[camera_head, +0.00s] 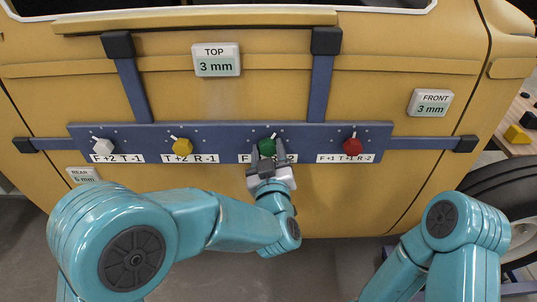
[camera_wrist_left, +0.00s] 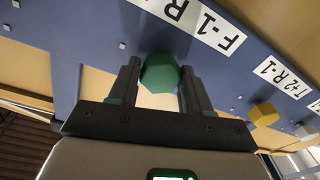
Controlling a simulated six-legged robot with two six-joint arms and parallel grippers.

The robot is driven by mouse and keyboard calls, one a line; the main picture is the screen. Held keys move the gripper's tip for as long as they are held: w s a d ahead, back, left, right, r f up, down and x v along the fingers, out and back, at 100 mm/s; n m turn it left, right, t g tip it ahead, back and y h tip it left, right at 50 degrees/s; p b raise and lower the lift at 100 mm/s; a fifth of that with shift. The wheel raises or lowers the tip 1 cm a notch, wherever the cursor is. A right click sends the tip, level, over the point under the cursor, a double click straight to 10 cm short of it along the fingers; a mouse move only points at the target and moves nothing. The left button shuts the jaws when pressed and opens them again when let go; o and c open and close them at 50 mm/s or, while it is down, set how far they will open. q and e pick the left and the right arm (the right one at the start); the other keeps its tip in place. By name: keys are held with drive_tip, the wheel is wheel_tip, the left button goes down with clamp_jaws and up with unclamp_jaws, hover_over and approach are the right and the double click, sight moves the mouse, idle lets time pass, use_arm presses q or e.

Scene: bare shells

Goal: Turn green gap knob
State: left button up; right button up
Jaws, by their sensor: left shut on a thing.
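The green knob (camera_head: 267,145) is mounted on a blue bar (camera_head: 222,135) fixed across a yellow car door. It has a small pale pointer at its top, tipped slightly to the right. My left gripper (camera_head: 266,157) is at this knob, its fingers on either side of it. In the left wrist view, the hexagonal green knob (camera_wrist_left: 160,74) sits between the two fingers and the gripper is shut on it. The label under the knob is partly hidden by the gripper. My right gripper is out of view; only part of the right arm shows at lower right.
White (camera_head: 103,146), yellow (camera_head: 182,146) and red (camera_head: 352,146) knobs share the bar, each over a label. Gap displays read TOP 3 mm (camera_head: 216,60) and FRONT 3 mm (camera_head: 430,103). The REAR display (camera_head: 83,175) is partly hidden by my left arm.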

use_arm(q)
drive_tip(key=shift+m, duration=1.6)
drive_tip(key=o, duration=1.1)
drive_tip(key=shift+s, duration=0.1)
drive_tip(key=shift+c, duration=0.2)
drive_tip(key=shift+b, duration=0.3)
